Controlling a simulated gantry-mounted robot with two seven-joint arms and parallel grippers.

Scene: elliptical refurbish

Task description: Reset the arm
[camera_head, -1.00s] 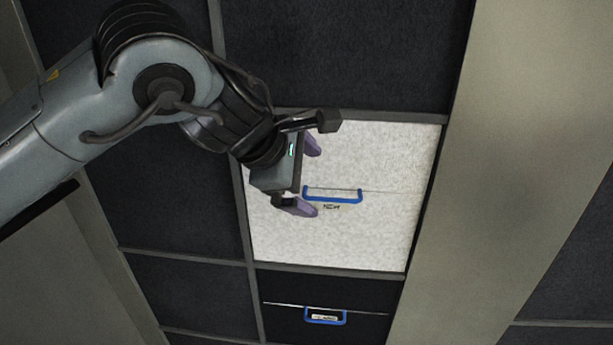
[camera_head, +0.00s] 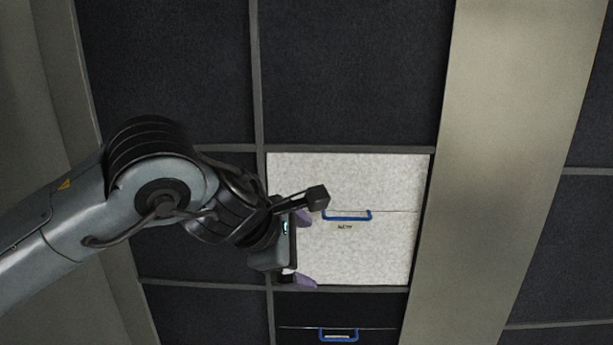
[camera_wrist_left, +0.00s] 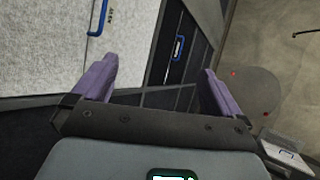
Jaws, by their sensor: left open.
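My left arm comes in from the left in the head view. Its gripper (camera_head: 306,248) is open and empty, with purple fingers apart, in front of the left part of a white speckled panel (camera_head: 375,255). The blue handle (camera_head: 347,216) on this panel is to the right of the upper finger, apart from it. In the left wrist view the open gripper (camera_wrist_left: 155,85) shows nothing between its fingertips except the panels behind. The white panel (camera_wrist_left: 40,50) and its blue handle (camera_wrist_left: 98,18) are at the upper left there. My right gripper is not in view.
Dark panels (camera_head: 350,70) surround the white one. A dark panel below has another blue handle (camera_head: 338,336), also seen in the wrist view (camera_wrist_left: 178,47). A beige beam (camera_head: 490,150) runs along the right. A small pale object (camera_wrist_left: 285,155) is at the wrist view's lower right.

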